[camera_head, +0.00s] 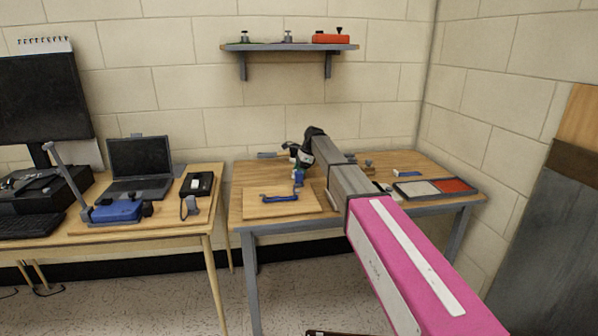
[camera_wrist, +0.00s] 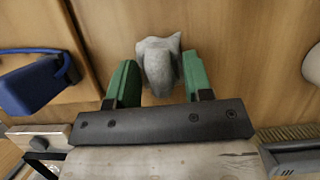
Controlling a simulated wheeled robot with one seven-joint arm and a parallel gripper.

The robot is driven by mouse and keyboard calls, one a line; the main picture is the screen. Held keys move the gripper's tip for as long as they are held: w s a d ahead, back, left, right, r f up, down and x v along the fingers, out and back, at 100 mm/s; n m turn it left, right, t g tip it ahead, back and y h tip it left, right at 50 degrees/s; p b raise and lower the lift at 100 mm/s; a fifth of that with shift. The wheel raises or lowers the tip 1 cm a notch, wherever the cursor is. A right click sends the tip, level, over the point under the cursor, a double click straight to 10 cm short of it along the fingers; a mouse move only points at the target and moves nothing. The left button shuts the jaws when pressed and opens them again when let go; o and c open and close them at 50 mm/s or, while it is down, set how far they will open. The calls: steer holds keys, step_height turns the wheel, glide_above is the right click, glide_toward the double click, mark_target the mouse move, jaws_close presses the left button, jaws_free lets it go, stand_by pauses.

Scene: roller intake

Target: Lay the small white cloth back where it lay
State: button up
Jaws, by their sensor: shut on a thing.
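The small white cloth (camera_wrist: 159,68) shows greyish and bunched up in the wrist view. It sits between the two green fingers of my gripper (camera_wrist: 158,62), which is shut on it. A wooden surface lies behind the cloth; I cannot tell whether the cloth touches it. In the head view my gripper (camera_head: 300,165) is over the right-hand wooden table (camera_head: 330,228), near the back of a wooden board. I cannot make out the cloth there.
A blue-handled tool (camera_head: 280,198) lies on the board (camera_head: 255,209); a blue thing (camera_wrist: 35,85) shows left of my fingers in the wrist view. A tray with grey and red parts (camera_head: 435,187) lies at the table's right. A wall shelf (camera_head: 290,46) hangs above.

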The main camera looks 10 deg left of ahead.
steer(key=shift+f, duration=0.2)
steer(key=o, duration=1)
steer(key=shift+c, duration=0.2)
